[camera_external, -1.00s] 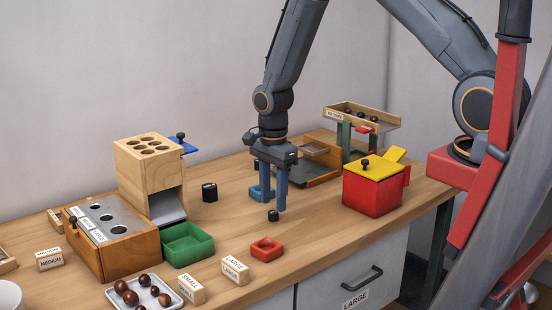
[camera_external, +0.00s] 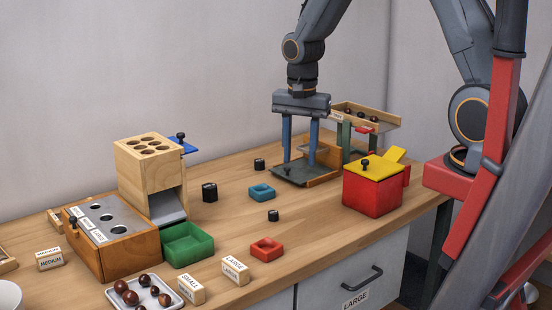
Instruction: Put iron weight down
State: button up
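Three black cylindrical iron weights stand apart on the wooden table: a larger one (camera_external: 210,192) near the chestnut block, a small one (camera_external: 259,164) further back, and another small one (camera_external: 273,215) nearer the front. I cannot tell which is the task's weight. My gripper (camera_external: 300,160) points down, its two blue fingers wide apart with nothing visible between them. It is over or just behind the dark tray (camera_external: 298,176) with a wooden edge, right of the weights; its exact height is unclear.
A blue dish (camera_external: 262,192) and a red dish (camera_external: 267,249) sit mid-table. A red box with yellow lid (camera_external: 374,190) stands right. A wooden chute (camera_external: 370,116) with chestnuts is behind. A green bin (camera_external: 188,244) and wooden sorting box (camera_external: 118,245) are left.

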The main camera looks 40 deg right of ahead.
jog(key=s+d+r+n, duration=0.1)
jog(key=s+d+n, duration=0.1)
jog(key=s+n, duration=0.3)
jog(key=s+d+r+n, duration=0.2)
jog(key=s+n, duration=0.4)
jog(key=s, duration=0.2)
jog(key=shift+n, duration=0.3)
notch_tip(320, 180, down, 3)
jog(key=b, duration=0.3)
jog(key=shift+a+f+b, duration=0.1)
jog(key=shift+b, duration=0.25)
jog(key=shift+o, duration=0.5)
